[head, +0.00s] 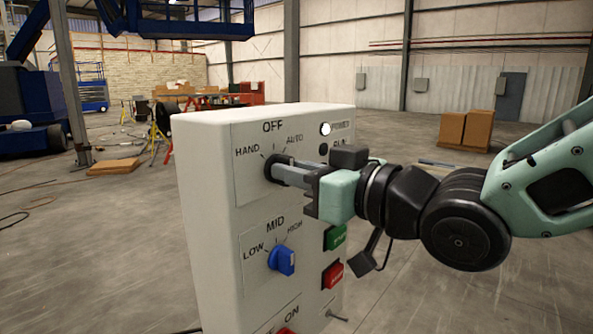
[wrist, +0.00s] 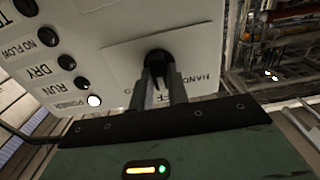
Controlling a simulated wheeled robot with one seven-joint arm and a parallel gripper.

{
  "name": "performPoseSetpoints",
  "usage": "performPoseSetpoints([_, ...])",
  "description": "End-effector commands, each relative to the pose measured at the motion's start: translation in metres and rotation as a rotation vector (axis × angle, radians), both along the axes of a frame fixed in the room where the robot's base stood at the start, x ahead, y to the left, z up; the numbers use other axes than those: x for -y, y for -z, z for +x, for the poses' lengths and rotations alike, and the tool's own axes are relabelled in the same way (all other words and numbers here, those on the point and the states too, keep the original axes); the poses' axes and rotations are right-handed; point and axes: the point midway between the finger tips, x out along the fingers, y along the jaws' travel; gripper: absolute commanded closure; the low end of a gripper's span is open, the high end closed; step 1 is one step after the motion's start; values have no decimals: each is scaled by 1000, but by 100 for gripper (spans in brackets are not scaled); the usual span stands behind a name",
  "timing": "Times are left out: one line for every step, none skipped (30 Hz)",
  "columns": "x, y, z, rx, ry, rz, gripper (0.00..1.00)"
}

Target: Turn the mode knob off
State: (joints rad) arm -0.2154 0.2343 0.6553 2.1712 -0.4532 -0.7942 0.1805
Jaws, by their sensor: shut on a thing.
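The mode knob (head: 270,168) is dark and round, on the front of the white control box, under the labels HAND, OFF and AUTO. It also shows in the wrist view (wrist: 157,55) as a black disc between my fingertips. My gripper (head: 284,174) reaches in from the right, its fingers shut on the knob; the wrist view also shows the fingers (wrist: 161,74) closed around it. The fingers hide the knob's handle, so I cannot tell which label it points at.
A blue LOW-MID-HIGH knob (head: 281,260) sits below. Green (head: 335,237) and red (head: 333,274) buttons are under my gripper, close to it. The POWER lamp (head: 325,129) is lit white. Open floor lies left of the box; two brown cartons (head: 465,130) stand far behind.

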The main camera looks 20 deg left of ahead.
Motion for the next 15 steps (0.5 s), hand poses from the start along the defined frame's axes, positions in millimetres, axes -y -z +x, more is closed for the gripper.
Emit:
performPoseSetpoints([0,1,0,-1,0,-3,100])
performPoseSetpoints([0,1,0,-1,0,-3,78])
performPoseSetpoints([0,1,0,-1,0,-2,67])
performPoseSetpoints([0,1,0,-1,0,-2,62])
performPoseSetpoints([0,1,0,-1,0,-2,62])
performPoseSetpoints([0,1,0,-1,0,-2,62])
performPoseSetpoints([0,1,0,-1,0,-2,62])
performPoseSetpoints([0,1,0,0,0,-2,62])
performPoseSetpoints([0,1,0,1,0,-1,62])
performPoseSetpoints([0,1,0,1,0,-1,62])
performPoseSetpoints([0,1,0,1,0,-1,62])
performPoseSetpoints([0,1,0,1,0,-1,62])
performPoseSetpoints([0,0,0,1,0,-1,62])
performPoseSetpoints([0,0,0,1,0,-1,62])
performPoseSetpoints([0,0,0,1,0,-1,62])
